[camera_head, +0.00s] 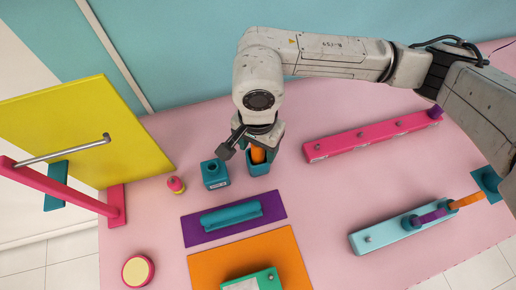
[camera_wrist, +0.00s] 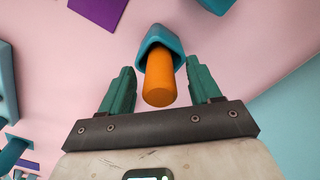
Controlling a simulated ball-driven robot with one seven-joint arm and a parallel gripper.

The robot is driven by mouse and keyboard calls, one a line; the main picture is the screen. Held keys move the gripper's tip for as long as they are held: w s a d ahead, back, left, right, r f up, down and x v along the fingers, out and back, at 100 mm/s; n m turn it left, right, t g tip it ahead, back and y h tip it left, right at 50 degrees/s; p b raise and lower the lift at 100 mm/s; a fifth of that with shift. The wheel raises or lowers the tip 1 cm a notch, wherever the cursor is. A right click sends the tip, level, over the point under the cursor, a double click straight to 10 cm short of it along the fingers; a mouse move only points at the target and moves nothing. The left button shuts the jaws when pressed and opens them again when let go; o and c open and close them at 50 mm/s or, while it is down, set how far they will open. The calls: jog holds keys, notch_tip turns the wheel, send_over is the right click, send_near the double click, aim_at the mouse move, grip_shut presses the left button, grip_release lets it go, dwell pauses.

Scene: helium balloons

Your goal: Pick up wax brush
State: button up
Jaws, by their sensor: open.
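The wax brush appears to be the item with the thick orange handle (camera_head: 258,155), standing in a teal square holder (camera_head: 258,168) on the pink table. Only the handle shows; the lower end is hidden inside the holder. In the wrist view the orange handle (camera_wrist: 159,82) points toward the camera, with the teal holder (camera_wrist: 160,40) beyond it. My gripper (camera_wrist: 163,82) is open, with one teal-padded finger on each side of the handle and a visible gap on both sides. In the head view my gripper (camera_head: 250,142) is right above the holder and partly covers it.
A teal pot (camera_head: 214,173) stands close left of the holder, with a small pink bottle (camera_head: 175,184) further left. A purple mat (camera_head: 197,236) with a teal block lies in front. A pink rail (camera_head: 370,137) is to the right; the table between is clear.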

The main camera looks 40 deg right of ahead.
jog(key=shift+f, duration=0.35)
jog(key=shift+c, duration=0.2)
jog(key=c, duration=1.1)
notch_tip(320, 180, up, 10)
jog(key=shift+r+b, duration=0.1)
jog(key=shift+b, duration=1.1)
